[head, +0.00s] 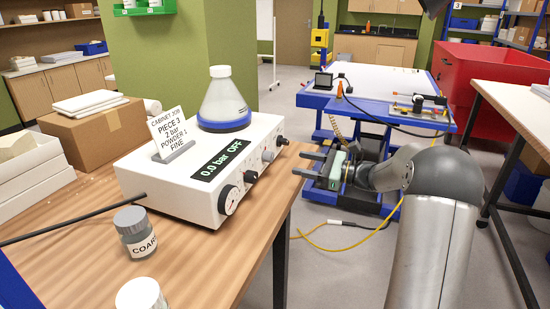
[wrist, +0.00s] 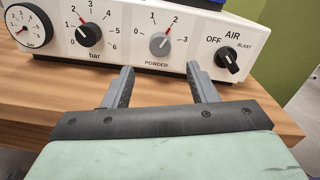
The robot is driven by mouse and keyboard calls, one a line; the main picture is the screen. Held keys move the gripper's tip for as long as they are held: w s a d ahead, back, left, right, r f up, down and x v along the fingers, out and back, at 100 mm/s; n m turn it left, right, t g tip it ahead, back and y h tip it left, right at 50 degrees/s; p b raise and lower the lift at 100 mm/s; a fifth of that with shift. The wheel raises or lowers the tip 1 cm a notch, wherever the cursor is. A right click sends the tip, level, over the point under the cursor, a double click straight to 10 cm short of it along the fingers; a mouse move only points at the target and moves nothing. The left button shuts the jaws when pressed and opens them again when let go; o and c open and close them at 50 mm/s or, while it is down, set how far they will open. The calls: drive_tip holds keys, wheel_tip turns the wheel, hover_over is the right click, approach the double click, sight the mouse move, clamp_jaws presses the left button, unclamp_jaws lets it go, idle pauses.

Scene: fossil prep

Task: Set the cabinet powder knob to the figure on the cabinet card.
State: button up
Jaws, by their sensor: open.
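The white cabinet unit (head: 150,185) stands on the wooden bench. Its card (head: 172,132) reads "CABINET JOB, PIECE 3, 2 bar, POWDER 1, FINE". In the head view my gripper (head: 304,164) is right of the cabinet.
Left of the powder knob are the black bar knob (wrist: 89,35), pointing near 2, and a gauge (wrist: 27,26). Right is the black air switch (wrist: 228,60) at OFF. The display (head: 222,162) reads "0.0 bar OFF". A flask (head: 223,100) stands on top; a COARSE jar (head: 136,232) is nearby.

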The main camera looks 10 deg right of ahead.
sight(272, 158)
drive_tip(key=x, duration=0.9)
drive_tip(key=shift+w+a, duration=0.1)
drive_tip(key=shift+a, duration=0.1)
drive_tip(key=c, duration=1)
